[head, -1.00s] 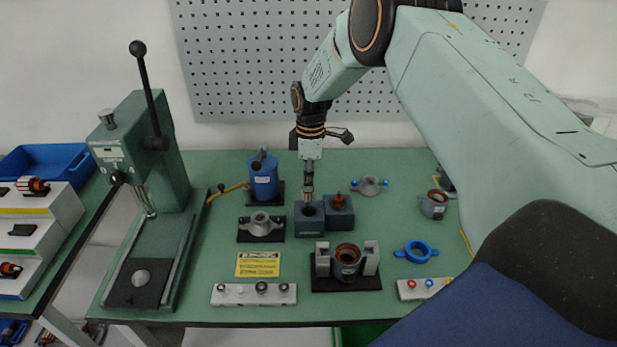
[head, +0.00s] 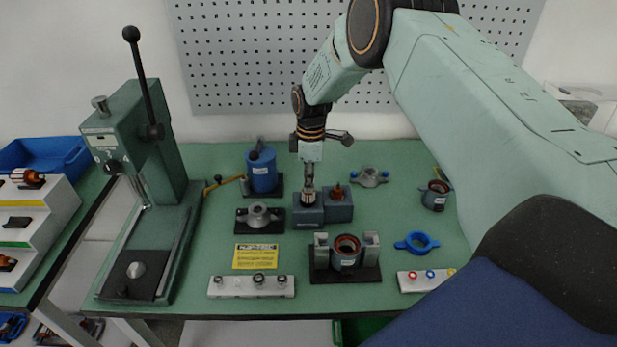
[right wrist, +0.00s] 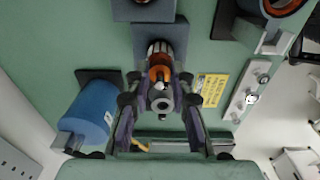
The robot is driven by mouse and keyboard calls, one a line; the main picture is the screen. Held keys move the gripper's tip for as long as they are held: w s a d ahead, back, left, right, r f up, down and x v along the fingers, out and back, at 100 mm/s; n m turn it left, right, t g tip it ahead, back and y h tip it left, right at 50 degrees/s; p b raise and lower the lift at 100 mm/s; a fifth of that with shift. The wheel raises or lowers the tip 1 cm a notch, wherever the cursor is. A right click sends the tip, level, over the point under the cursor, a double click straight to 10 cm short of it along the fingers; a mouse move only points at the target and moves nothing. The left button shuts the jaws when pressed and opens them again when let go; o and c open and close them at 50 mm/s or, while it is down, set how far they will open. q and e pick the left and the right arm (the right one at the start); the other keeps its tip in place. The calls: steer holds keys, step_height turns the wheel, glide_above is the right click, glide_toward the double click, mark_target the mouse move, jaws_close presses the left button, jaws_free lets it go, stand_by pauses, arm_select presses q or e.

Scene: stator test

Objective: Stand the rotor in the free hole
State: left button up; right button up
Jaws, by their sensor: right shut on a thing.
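My right gripper (head: 309,184) points down over the left dark block (head: 307,218) and is shut on a rotor. The rotor (head: 308,197) has a steel core and copper-orange windings, and stands roughly upright at the mouth of that block's hole. How deep it sits in the hole is hidden. The right wrist view shows the rotor (right wrist: 160,68) between the fingers (right wrist: 160,95), its shaft end towards the camera, with the block (right wrist: 165,32) beyond. The right dark block (head: 338,212) holds another rotor (head: 337,191). My left gripper is out of view.
A blue pot (head: 262,170) stands behind left of the blocks, and a grey flanged part (head: 258,215) lies left. A stator (head: 347,252) stands in a fixture in front. A green press (head: 133,160) is at the left. Bare green table lies right of the blocks.

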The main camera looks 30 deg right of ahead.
steer(key=shift+w+a+f, duration=0.1)
stand_by(0.3)
steer(key=shift+f, duration=0.3)
steer(key=shift+f+b, duration=0.7)
steer(key=shift+b, duration=0.05)
steer(key=shift+f+b, duration=0.35)
steer(key=shift+f, duration=0.05)
steer(key=o, duration=1)
steer(key=r, duration=1.2)
steer(key=shift+s+d, duration=0.2)
steer(key=shift+s, duration=0.05)
